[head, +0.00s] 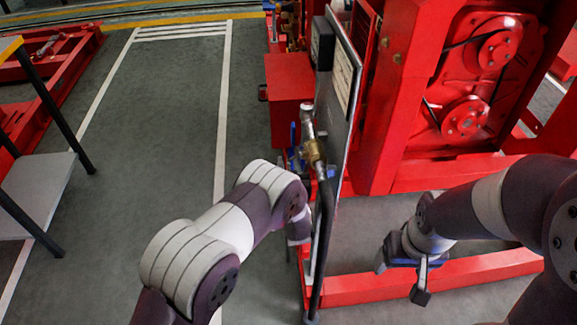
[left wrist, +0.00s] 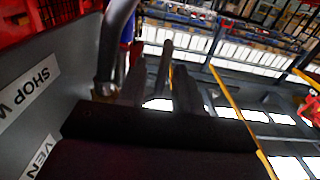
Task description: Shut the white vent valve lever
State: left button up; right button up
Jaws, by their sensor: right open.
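A brass valve body (head: 314,151) with a pale fitting above it stands at the left edge of the upright panel in the head view. I cannot make out a white vent lever for certain. My left arm reaches in from the lower left; its gripper is mostly hidden beyond the wrist, low beside the panel. In the left wrist view the left gripper (left wrist: 160,80) shows two dark fingers with a grey bar between them; contact is unclear. A label (left wrist: 40,157) reading "VEN" is cut off at left. My right gripper (head: 402,277) is open and empty, right of the panel.
A thin panel (head: 345,85) stands edge-on by the red engine frame (head: 400,90). A dark vertical pipe (head: 322,245) runs down beside my left wrist. A bent metal pipe (left wrist: 109,50) is close in the left wrist view. The grey floor (head: 165,110) at left is clear.

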pick_arm(q)
grip_shut()
jog(key=shift+w+f+t+b, duration=0.1)
jog(key=shift+f+t+b, duration=0.15)
jog(key=shift+b, duration=0.4)
jog(key=t+b, duration=0.2)
jog(key=b, duration=0.2)
jog(key=w+r+t+y+b, duration=0.1)
jog(key=t+b, duration=0.1)
jog(key=b, duration=0.2)
jog(key=w+t+b, duration=0.1)
jog(key=t+b, duration=0.1)
jog(key=b, duration=0.1)
jog(key=shift+w+a+r+t+b, duration=0.15)
jog(key=shift+w+a+t+b, duration=0.1)
jog(key=shift+b, duration=0.15)
jog(key=shift+r, duration=0.1)
